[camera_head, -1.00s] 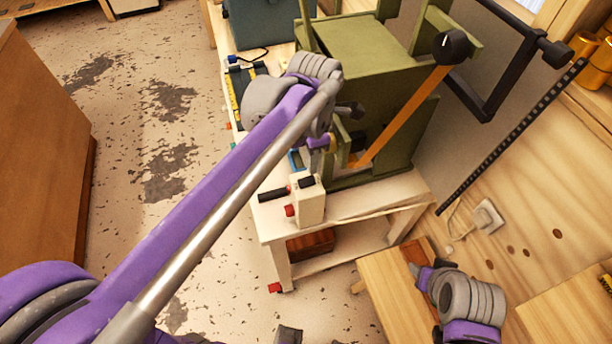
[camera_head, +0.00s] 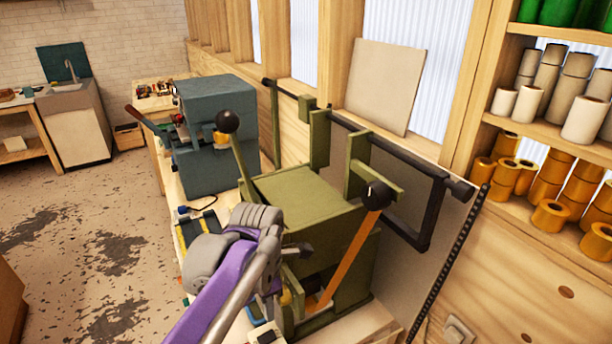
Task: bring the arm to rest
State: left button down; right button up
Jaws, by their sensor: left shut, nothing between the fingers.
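My left arm (camera_head: 215,292), purple and grey, reaches up from the bottom of the head view. Its grey wrist is in front of the green machine (camera_head: 300,196). My left gripper (camera_head: 301,251) is shut and empty, close to the machine's near left side. The wrist hides part of it, and I cannot tell whether it touches the machine. My right arm and gripper are out of view.
The machine has an orange lever (camera_head: 347,255) with a black knob and stands on a pale bench. A blue-grey machine (camera_head: 215,125) is behind it. Shelves (camera_head: 560,128) with foil rolls (camera_head: 550,214) are at right. Open floor (camera_head: 75,245) is at left.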

pick_arm(q)
jog(key=s+a+f+m+t, duration=0.3)
jog(key=s+f+m, duration=0.2)
jog(key=m, duration=0.7)
jog(key=s+a+f+m+t, duration=0.2)
jog(key=s+f+m, duration=0.3)
jog(key=m, duration=0.7)
jog(key=shift+s+a+f+m+t, duration=0.3)
jog(key=shift+s+a+f+t, duration=0.1)
jog(key=shift+s+a, duration=0.55)
jog(key=shift+d, duration=0.2)
